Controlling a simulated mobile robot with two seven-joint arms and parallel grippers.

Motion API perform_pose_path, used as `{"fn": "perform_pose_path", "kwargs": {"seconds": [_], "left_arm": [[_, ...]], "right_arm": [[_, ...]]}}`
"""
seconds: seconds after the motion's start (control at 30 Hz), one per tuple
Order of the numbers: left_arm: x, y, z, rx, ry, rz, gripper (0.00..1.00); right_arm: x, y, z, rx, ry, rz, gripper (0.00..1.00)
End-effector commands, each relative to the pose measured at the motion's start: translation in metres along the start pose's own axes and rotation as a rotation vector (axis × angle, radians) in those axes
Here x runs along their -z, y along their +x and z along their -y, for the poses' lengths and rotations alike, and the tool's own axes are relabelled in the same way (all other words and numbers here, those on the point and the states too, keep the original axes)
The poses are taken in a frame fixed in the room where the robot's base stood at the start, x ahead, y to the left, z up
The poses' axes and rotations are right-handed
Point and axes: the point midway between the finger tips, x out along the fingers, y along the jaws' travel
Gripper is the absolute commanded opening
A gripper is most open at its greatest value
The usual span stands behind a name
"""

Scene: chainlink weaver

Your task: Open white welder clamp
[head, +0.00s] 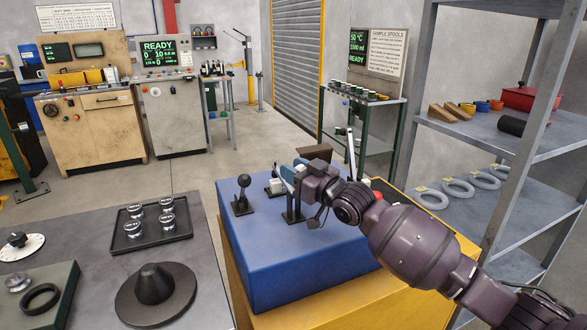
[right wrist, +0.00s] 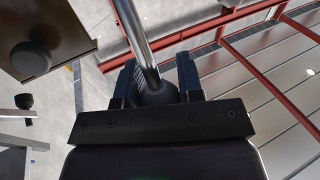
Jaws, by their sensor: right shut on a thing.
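The blue welder body (head: 290,265) stands on a yellow base. Small white clamp parts (head: 274,187) sit on its top, left of my right gripper, on and near a dark bracket. My right gripper (head: 287,174) is at this spot above the blue top, and its arm hides much of what is behind it. In the right wrist view, the right gripper (right wrist: 156,92) is shut around the dark rounded end of a shiny metal lever (right wrist: 137,35). I cannot tell which lever this is in the head view. My left gripper is not in view.
A black ball-knob lever (head: 242,194) stands on the blue top at left. A dark table (head: 95,250) with a tray of round pieces (head: 178,232) and a black cone (head: 155,285) is at left. A grey shelf (head: 500,195) stands close at right.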

Motion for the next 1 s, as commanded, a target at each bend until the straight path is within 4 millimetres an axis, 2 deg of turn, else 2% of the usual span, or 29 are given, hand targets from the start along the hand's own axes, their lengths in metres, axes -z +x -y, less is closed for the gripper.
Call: {"fn": "perform_pose_path", "kwargs": {"seconds": [0.33, 0.77, 1.0], "left_arm": [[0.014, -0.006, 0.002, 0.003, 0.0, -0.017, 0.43], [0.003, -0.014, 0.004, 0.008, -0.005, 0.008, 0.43], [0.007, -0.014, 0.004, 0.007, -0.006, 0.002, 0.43]], "right_arm": [[-0.006, -0.021, 0.009, 0.001, -0.005, -0.01, 0.0], [-0.016, -0.036, 0.017, 0.003, -0.002, -0.012, 0.0], [-0.018, -0.037, 0.018, 0.004, -0.002, -0.012, 0.0]]}}
